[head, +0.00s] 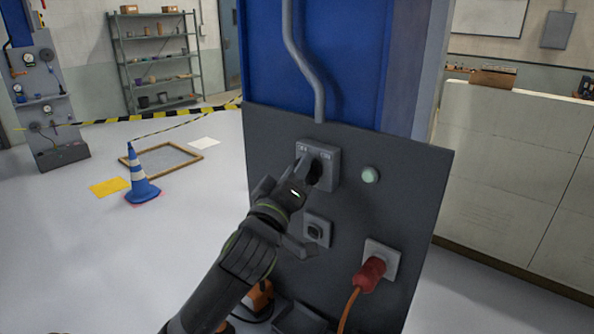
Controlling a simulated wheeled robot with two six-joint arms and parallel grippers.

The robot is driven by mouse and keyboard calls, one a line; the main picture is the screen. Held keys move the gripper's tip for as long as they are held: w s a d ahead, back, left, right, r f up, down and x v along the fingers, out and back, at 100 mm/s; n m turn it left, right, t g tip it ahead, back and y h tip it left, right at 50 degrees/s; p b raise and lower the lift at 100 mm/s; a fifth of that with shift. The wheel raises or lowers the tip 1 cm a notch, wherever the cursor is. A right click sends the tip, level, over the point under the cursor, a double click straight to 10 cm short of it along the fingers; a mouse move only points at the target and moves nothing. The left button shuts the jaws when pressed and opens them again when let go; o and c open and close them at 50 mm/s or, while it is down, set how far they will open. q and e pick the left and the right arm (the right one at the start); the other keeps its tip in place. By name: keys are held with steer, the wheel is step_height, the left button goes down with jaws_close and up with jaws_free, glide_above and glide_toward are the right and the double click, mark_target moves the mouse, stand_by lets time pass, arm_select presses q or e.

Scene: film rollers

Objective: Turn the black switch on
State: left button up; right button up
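The black switch (316,172) is a dark knob on a grey switch box (331,158), mounted on the dark grey panel (268,142). Faint lettering shows above the knob, too small to read. My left gripper (308,175) reaches up from the lower left, and its tip is at the knob's left side, overlapping it in the picture. Whether it touches the knob is unclear. The gripper's body hides part of the knob and box, and its finger opening cannot be made out. My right gripper is out of view.
A pale green round lamp (370,175) sits right of the box. Below are a small square socket (316,230) and a red plug (369,274) with an orange cable. A blue cone (140,178) and barrier tape (160,115) stand left, on open floor.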

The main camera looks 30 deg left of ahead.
arm_select(q)
steer(key=shift+w, duration=0.15)
jaws_close()
